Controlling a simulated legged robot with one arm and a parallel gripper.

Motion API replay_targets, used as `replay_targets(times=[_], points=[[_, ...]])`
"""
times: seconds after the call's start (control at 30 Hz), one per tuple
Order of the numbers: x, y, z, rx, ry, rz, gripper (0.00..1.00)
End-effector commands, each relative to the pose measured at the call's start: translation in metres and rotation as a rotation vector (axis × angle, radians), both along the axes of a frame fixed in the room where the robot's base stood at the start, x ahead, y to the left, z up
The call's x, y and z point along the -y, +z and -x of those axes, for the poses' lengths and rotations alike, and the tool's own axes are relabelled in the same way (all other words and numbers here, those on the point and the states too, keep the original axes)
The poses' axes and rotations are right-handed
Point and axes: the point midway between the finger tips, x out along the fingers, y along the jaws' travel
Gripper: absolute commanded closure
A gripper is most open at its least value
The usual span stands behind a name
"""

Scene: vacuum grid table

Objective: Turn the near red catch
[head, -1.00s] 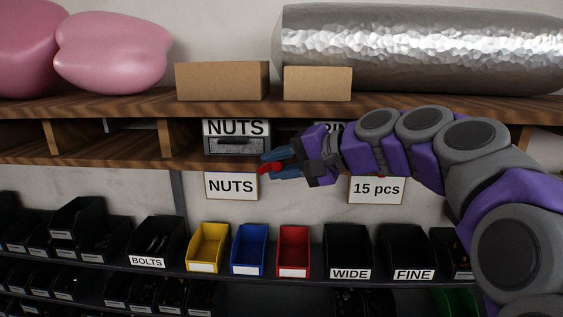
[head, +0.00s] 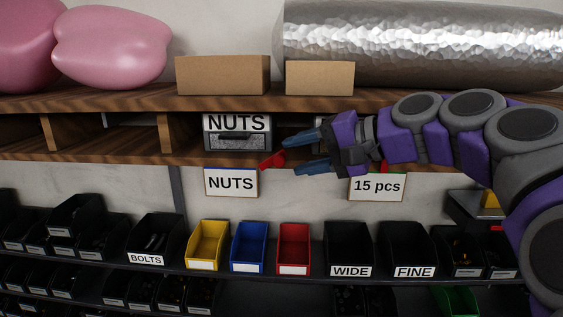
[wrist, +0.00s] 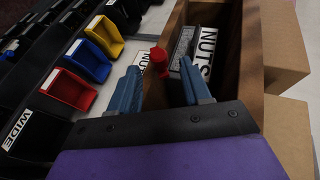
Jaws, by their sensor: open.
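A red catch (head: 272,160) sits on the shelf's front edge, at the lower right of the grey NUTS drawer (head: 238,140). It slants up to the right in the head view and also shows in the wrist view (wrist: 158,60), just beyond my fingertips. My gripper (head: 293,155) is open and empty, its blue fingers pointing left at the catch, with a small apparent gap. In the wrist view my gripper (wrist: 162,78) has its fingers spread either side of the line to the catch. A second red piece (head: 384,166) shows below my arm, above the "15 pcs" sign.
The wooden shelf (head: 90,158) has dividers and holds the drawer. Two cardboard boxes (head: 222,76) stand above it. Signs reading NUTS (head: 231,183) and 15 pcs (head: 377,186) hang below. Coloured and black bins, such as the red bin (head: 293,245), line the lower rack.

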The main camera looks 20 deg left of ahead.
Motion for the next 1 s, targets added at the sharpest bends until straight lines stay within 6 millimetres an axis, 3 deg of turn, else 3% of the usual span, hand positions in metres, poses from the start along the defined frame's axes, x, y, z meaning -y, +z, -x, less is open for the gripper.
replay_targets(times=[0.3,0.5,0.7,1.0], points=[[0.063,0.026,0.010,0.004,-0.003,0.001,0.52],[0.091,0.036,0.015,0.000,0.000,0.003,0.52],[0.101,0.040,0.018,-0.002,-0.001,0.005,0.52],[0.102,0.040,0.018,-0.002,0.000,0.005,0.50]])
